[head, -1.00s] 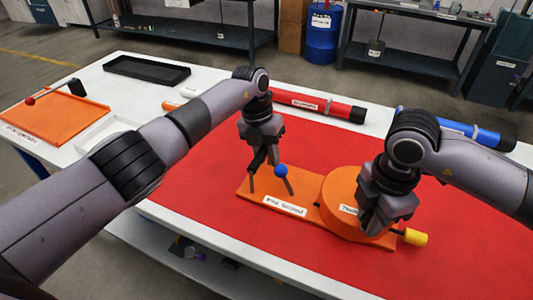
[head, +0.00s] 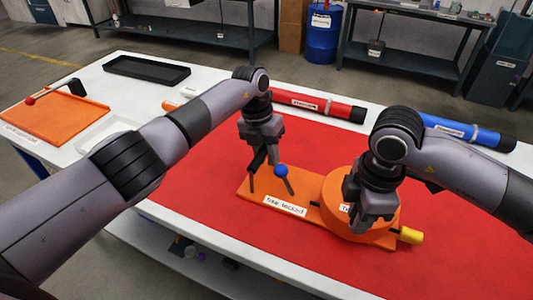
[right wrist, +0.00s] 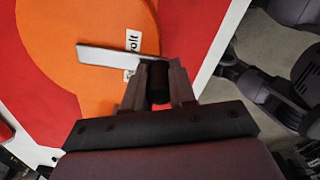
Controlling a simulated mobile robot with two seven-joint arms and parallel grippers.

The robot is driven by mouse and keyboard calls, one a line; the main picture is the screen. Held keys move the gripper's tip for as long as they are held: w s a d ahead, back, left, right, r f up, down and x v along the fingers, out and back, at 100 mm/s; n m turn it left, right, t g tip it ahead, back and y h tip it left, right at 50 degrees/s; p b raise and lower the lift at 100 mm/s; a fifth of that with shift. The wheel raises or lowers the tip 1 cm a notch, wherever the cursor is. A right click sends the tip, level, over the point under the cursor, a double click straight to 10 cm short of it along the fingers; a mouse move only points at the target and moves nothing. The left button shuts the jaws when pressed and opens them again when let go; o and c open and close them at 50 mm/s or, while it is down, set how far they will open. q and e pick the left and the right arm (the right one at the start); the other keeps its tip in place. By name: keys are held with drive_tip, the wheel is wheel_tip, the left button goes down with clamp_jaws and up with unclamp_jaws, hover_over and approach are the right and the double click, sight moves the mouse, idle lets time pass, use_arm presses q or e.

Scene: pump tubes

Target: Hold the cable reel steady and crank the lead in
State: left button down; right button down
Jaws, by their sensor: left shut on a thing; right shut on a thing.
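The cable reel is an orange drum (head: 335,190) on an orange base plate (head: 262,196), on a red mat. A yellow plug (head: 411,236) sticks out at its right end. A lever with a blue ball (head: 281,170) stands on the plate, tilted. My left gripper (head: 258,166) is shut on a dark part at the plate's left end; the held part is mostly hidden. My right gripper (head: 374,222) is over the drum. In the right wrist view, its fingers are shut on the dark crank grip (right wrist: 158,82), at the end of a silver crank arm (right wrist: 102,56).
A red tube (head: 310,103) and a blue tube (head: 460,130) lie along the table's back edge. An orange tray (head: 50,120) and a black tray (head: 146,71) are at the left. The front of the red mat (head: 240,232) is clear.

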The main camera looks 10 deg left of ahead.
use_arm(q)
drive_tip(key=shift+s+d+r, duration=0.1)
drive_tip(key=shift+d, duration=0.2)
use_arm(e)
drive_tip(key=shift+s+f, duration=0.15)
drive_tip(key=shift+f, duration=0.4)
drive_tip(key=shift+w+a+m, duration=0.2)
drive_tip(key=shift+a+m, duration=0.3)
drive_tip(key=shift+m, duration=0.3)
drive_tip(key=shift+a, duration=0.1)
drive_tip(key=shift+r, duration=0.15)
drive_tip(key=c, duration=0.5)
unclamp_jaws()
drive_tip(key=shift+w, duration=0.1)
